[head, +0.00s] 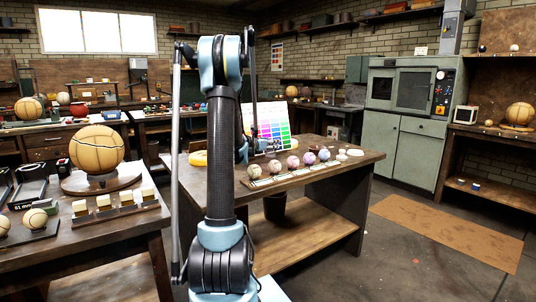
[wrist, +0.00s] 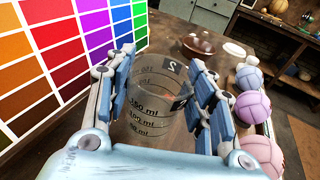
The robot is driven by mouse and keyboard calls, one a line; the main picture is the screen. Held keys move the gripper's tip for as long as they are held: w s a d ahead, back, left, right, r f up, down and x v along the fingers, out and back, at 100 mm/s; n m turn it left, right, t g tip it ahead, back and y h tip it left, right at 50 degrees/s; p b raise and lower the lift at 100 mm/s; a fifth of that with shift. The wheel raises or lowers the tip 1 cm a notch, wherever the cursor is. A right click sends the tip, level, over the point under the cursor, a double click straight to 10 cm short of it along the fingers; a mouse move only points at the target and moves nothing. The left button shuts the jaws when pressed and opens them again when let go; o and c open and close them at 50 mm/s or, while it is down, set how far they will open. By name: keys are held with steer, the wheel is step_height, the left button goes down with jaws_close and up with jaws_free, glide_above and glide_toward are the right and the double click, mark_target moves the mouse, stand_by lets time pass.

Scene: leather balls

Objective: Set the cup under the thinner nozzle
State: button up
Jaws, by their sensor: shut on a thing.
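A clear measuring cup (wrist: 150,112) with dark millilitre markings stands between the fingers of my gripper (wrist: 162,62) in the wrist view. The blue-padded fingers are shut on it from both sides. Its lower part is partly hidden by the gripper body. I cannot make out the cup in the head view, where my arm blocks part of the work table. I cannot identify the thinner nozzle in either view.
A colour chart (wrist: 70,50) stands close at the left of the gripper, and it shows on the work table (head: 335,166) in the head view (head: 270,122). Several pastel balls (wrist: 254,107) line the right side. A reddish-brown dish (wrist: 199,47) lies beyond the cup. Brown floor is open at right.

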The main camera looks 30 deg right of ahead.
mark_target(270, 150)
steer(key=shift+f, duration=2)
steer(key=o, duration=1.1)
steer(key=shift+f, duration=0.1)
